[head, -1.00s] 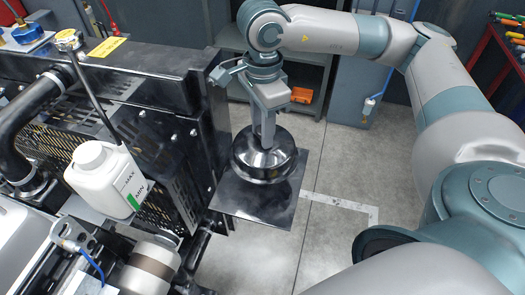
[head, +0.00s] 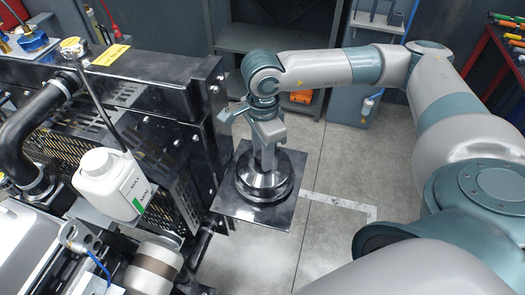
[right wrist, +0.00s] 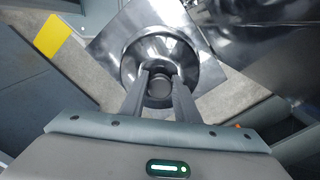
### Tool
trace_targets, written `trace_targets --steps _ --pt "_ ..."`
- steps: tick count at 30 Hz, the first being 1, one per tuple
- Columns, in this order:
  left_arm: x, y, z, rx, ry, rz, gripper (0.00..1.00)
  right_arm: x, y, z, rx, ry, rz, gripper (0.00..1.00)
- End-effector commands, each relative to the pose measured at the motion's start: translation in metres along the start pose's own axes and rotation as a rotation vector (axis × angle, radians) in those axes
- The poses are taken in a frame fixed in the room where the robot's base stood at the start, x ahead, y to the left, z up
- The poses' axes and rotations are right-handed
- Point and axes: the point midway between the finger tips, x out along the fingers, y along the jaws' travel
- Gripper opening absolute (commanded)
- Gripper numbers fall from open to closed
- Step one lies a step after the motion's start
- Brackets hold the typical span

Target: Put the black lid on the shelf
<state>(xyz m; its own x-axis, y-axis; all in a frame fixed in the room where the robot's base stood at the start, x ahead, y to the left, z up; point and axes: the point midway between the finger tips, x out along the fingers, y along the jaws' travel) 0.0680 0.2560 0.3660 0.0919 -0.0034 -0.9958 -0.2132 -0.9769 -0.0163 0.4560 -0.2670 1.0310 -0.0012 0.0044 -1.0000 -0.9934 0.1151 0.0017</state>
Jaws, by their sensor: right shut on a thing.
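The black lid (head: 264,188) is round and glossy, with a raised middle. My right gripper (head: 265,165) is shut on its raised middle from above. The right wrist view shows the fingers (right wrist: 160,82) on either side of the lid's round knob, with the lid's wide rim (right wrist: 160,38) around it. The shelf (head: 238,209) is a flat dark square plate beside the engine. The lid is over the middle of this plate, roughly level, on it or just above it; I cannot tell whether they touch. My left gripper is not in view.
The engine's black frame (head: 140,72) stands directly left of the shelf. A white reservoir bottle (head: 110,180) is on the engine side. A grey metal rack (head: 270,38) stands behind, with an orange item on it. Open floor (head: 340,235) lies to the right of the shelf.

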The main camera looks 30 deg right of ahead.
Motion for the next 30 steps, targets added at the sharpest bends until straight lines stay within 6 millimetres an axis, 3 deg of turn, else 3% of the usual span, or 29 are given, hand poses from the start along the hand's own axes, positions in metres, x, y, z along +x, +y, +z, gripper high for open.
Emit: trace_targets --steps 14,15,17,30 --pt "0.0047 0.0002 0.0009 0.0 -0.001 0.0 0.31 0.0062 -0.0002 0.0002 -0.001 -0.001 -0.001 0.0" --pt "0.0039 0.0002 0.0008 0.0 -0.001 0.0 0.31 0.0055 0.0 0.0001 -0.001 0.0 -0.001 0.33" --pt "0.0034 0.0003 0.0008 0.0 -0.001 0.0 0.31 0.0051 0.0 0.0001 -0.001 0.0 0.0 0.47" --pt "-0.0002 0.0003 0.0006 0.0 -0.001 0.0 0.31 0.0024 0.0 0.0001 -0.001 0.0 0.0 0.47"
